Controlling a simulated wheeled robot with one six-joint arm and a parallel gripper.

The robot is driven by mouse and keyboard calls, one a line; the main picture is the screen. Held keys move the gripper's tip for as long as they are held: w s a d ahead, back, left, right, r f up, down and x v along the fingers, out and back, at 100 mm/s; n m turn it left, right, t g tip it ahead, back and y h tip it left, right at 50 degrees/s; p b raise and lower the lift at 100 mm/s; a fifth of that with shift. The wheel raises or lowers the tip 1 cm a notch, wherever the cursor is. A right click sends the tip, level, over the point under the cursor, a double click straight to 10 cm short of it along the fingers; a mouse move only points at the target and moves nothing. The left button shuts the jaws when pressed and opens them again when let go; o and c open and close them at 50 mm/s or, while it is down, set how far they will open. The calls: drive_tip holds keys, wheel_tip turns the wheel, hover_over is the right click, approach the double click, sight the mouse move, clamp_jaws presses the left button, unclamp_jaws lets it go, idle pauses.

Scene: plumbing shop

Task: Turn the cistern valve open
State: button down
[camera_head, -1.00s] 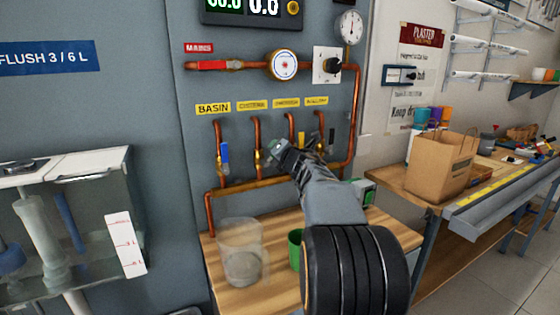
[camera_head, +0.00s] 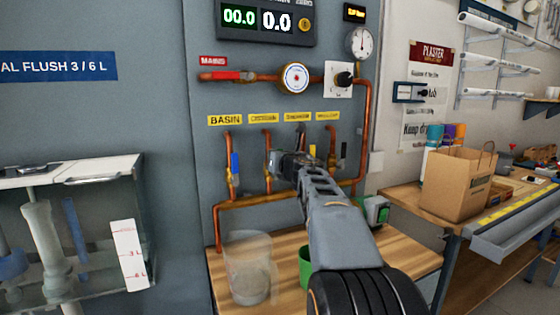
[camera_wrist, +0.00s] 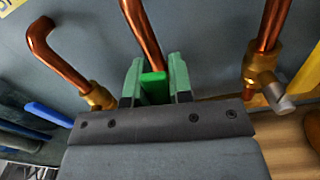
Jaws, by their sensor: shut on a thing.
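The cistern valve is on the second copper pipe (camera_head: 267,143) from the left, under a yellow label that seems to read CISTERN (camera_head: 264,118). Its green lever (camera_wrist: 154,88) shows in the wrist view, in front of the middle pipe (camera_wrist: 143,35). My gripper (camera_head: 276,163) is at this valve, and its green fingers (camera_wrist: 155,78) are shut on the lever, one on each side. The valve body is hidden behind my gripper, so I cannot tell how far the lever is turned.
The basin valve's blue lever (camera_head: 235,164) is close on the left. A grey-handled valve (camera_wrist: 268,84) is close on the right. Below, a clear bucket (camera_head: 248,268) and a green container (camera_head: 305,267) stand on the wooden bench (camera_head: 400,247). A glass-fronted cistern (camera_head: 95,215) is at left.

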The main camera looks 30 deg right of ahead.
drive_tip(key=shift+a+f, duration=0.1)
drive_tip(key=shift+f, duration=0.05)
idle(0.4)
drive_tip(key=c, duration=1)
unclamp_jaws()
drive_tip(key=s, duration=0.4)
drive_tip(key=s+a, duration=0.1)
drive_tip(key=s, duration=0.4)
drive_tip(key=s+a, duration=0.1)
drive_tip(key=s, duration=0.3)
drive_tip(key=shift+s, duration=0.35)
